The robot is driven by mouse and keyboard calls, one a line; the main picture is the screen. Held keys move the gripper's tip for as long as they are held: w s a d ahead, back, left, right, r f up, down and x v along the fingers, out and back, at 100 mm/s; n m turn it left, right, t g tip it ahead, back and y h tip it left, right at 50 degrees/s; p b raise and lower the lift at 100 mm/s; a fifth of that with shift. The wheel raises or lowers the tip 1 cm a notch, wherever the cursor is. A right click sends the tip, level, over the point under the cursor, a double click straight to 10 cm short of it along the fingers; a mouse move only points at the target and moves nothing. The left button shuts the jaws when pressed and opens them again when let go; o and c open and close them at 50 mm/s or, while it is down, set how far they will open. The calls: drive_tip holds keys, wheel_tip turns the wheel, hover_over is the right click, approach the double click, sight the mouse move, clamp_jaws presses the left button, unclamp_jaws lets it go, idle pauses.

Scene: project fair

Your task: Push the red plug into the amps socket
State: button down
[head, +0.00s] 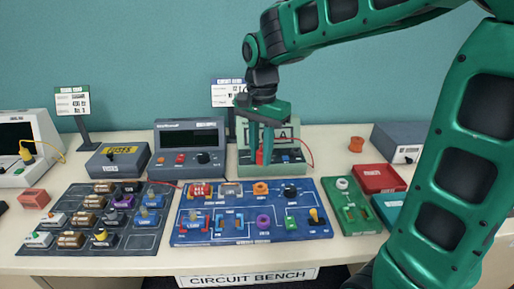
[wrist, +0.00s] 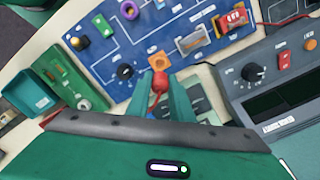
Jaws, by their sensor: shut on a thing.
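My gripper (head: 265,148) is in front of the pale green meter (head: 244,158) marked A and is shut on the red plug (head: 260,157). In the wrist view the red plug (wrist: 159,86) sits between the two green fingertips of my gripper (wrist: 160,80). A red lead (head: 308,147) arcs at the meter's right side. The amps socket cannot be made out; my gripper and the plug cover much of the meter's front. I cannot tell whether the plug touches a socket.
The blue circuit board (head: 250,240) with several parts lies in front of the meter. A grey bench instrument (head: 190,142) stands to the left. A green board (head: 350,212) and red box (head: 378,178) lie right. An orange spool (head: 356,144) stands behind them.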

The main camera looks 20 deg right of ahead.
drive_tip(key=shift+f, duration=3.05)
drive_tip(key=shift+s+a, duration=0.1)
drive_tip(key=shift+s, duration=0.05)
drive_tip(key=shift+f, duration=0.85)
idle(0.6)
drive_tip(key=c, duration=1)
unclamp_jaws()
drive_tip(key=shift+r, duration=4)
